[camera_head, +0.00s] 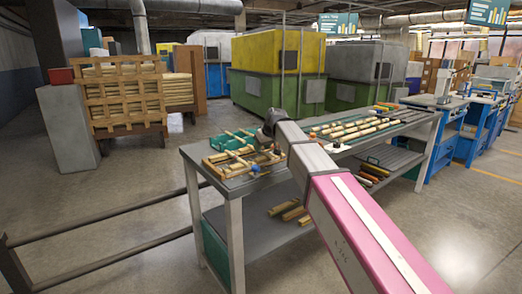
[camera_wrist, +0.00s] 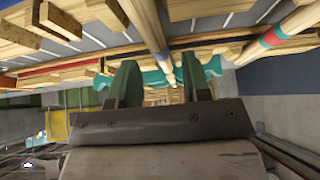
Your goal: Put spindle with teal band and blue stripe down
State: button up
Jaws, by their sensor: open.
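In the wrist view my gripper (camera_wrist: 160,72) is open, its two green fingers apart. The pale, tapered end of a wooden spindle (camera_wrist: 148,22) shows between and beyond the fingers; I cannot tell whether it touches either one. I cannot pick out a spindle with a teal band and blue stripe for certain. In the head view the arm's end is over the near-left end of the grey bench (camera_head: 228,184), fingertips hidden.
A teal crate (camera_head: 222,142) and wooden pieces (camera_head: 238,165) crowd the bench's left end. Several long spindles (camera_head: 352,128) lie on its right part. More pieces (camera_head: 290,211) lie on the lower shelf. The floor in front is clear beyond a dark rail (camera_head: 110,258).

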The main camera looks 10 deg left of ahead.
jog(key=v, duration=1)
jog(key=shift+r, duration=0.2)
jog(key=shift+d, duration=0.1)
